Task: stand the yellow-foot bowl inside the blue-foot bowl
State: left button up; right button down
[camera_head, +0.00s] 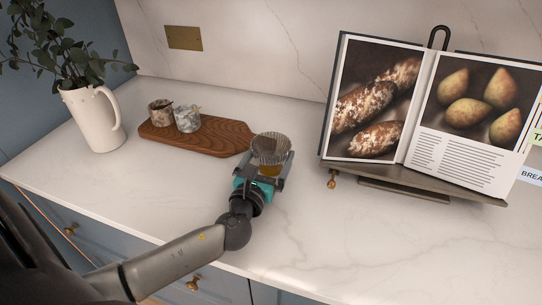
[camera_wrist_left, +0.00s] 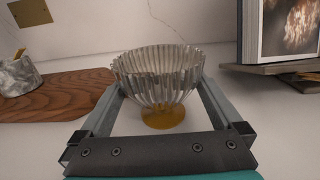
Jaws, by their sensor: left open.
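The yellow-foot bowl is a clear ribbed glass bowl (camera_head: 270,148) with an amber foot, standing upright on the pale counter. In the left wrist view the bowl (camera_wrist_left: 160,75) is straight ahead, its foot low between the fingers. My left gripper (camera_head: 271,158) is open around the bowl, one finger on each side, and the bowl's flared wall partly covers the fingertips. I cannot tell whether either finger touches the glass. The blue-foot bowl is not seen in either view. My right gripper is not in view.
A wooden board (camera_head: 215,137) with two small stone-like pots (camera_head: 187,119) lies left of the bowl. A white jug (camera_head: 92,122) with leafy stems stands farther left. An open cookbook (camera_head: 375,95) on a dark stand (camera_head: 425,180) is at right. The front right counter is clear.

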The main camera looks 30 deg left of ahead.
pick_arm(q)
jog(key=shift+w, duration=0.35)
jog(key=shift+a, duration=0.1)
jog(key=c, duration=1.3)
